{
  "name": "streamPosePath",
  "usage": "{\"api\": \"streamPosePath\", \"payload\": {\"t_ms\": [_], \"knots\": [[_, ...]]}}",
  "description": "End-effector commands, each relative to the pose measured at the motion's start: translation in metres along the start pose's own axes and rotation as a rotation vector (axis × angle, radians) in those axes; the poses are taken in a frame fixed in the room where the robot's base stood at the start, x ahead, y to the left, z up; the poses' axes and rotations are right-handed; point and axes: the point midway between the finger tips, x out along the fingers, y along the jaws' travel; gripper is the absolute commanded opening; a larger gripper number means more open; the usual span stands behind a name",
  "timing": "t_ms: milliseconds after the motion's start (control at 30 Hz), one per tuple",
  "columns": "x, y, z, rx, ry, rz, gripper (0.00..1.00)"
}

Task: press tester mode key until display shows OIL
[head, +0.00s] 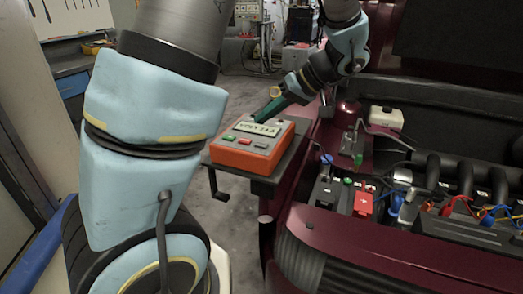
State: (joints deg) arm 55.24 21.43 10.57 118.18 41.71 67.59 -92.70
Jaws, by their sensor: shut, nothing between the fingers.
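The tester (245,156) is an orange box with a grey top on a dark shelf (263,184) beside the dark red car. Its pale display (258,129) bears dark characters, too small and slanted to read surely. I cannot tell which one is the mode key. My gripper (256,119) is shut and empty, its dark green fingers slanting down to the tester's back edge, just behind the display. Whether the tips touch it is unclear; they partly hide the back edge.
The open engine bay lies to the right, with a battery carrying a red terminal cover (363,203), a white-capped reservoir (385,117) and several coloured cables. Bare floor (235,85) lies behind the tester.

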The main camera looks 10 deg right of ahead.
Motion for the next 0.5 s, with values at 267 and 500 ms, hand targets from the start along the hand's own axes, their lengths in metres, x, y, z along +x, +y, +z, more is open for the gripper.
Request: {"api": "streamPosePath", "payload": {"t_ms": [267,500], "knots": [[0.027,0.02,0.02,0.001,0.0,0.001,0.0],[0.029,0.022,0.022,0.001,0.0,0.002,0.0]]}}
